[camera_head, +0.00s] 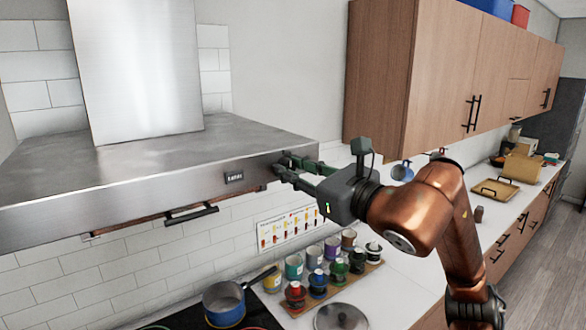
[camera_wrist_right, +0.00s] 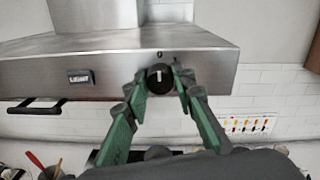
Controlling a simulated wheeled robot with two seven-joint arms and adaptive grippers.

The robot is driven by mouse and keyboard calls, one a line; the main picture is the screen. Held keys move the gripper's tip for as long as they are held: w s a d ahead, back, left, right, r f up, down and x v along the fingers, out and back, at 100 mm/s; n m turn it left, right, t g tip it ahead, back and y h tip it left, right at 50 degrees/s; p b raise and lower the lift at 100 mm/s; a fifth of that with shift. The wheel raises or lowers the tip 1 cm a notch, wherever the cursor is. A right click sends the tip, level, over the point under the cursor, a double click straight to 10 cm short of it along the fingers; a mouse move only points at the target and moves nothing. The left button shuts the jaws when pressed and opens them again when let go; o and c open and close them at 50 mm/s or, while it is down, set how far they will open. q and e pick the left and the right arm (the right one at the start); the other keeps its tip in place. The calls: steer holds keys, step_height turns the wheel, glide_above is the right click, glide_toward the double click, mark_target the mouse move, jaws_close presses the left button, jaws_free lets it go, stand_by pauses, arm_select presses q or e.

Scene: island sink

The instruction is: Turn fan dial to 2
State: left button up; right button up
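The fan dial (camera_wrist_right: 160,78) is a round black knob with a white line on the front face of the steel range hood (camera_wrist_right: 110,72). The line points straight up, towards a small "0" mark above the knob. My right gripper (camera_head: 284,168) is at the hood's right front end in the head view. In the right wrist view its two green fingers (camera_wrist_right: 159,72) stand apart, one on each side of the dial, with what looks like a small gap. In the head view the fingers hide the dial. My left gripper is not in view.
Wooden wall cabinets (camera_head: 440,75) are at upper right.

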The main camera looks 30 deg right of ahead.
jaws_close()
steer(key=shift+m, duration=0.4)
steer(key=m+b, duration=0.2)
steer(key=m, duration=0.1)
steer(key=m+b, duration=0.1)
steer(key=m, duration=0.3)
steer(key=shift+f+m+b, duration=0.1)
steer(key=shift+m+b, duration=0.2)
steer(key=m+b, duration=0.1)
steer(key=m, duration=0.1)
steer(key=m+b, duration=0.1)
steer(key=m, duration=0.2)
steer(key=shift+d+t+h, duration=0.1)
steer(key=shift+t+h, duration=0.2)
steer(key=m+b, duration=0.1)
steer(key=m, duration=0.3)
steer(key=shift+m, duration=0.4)
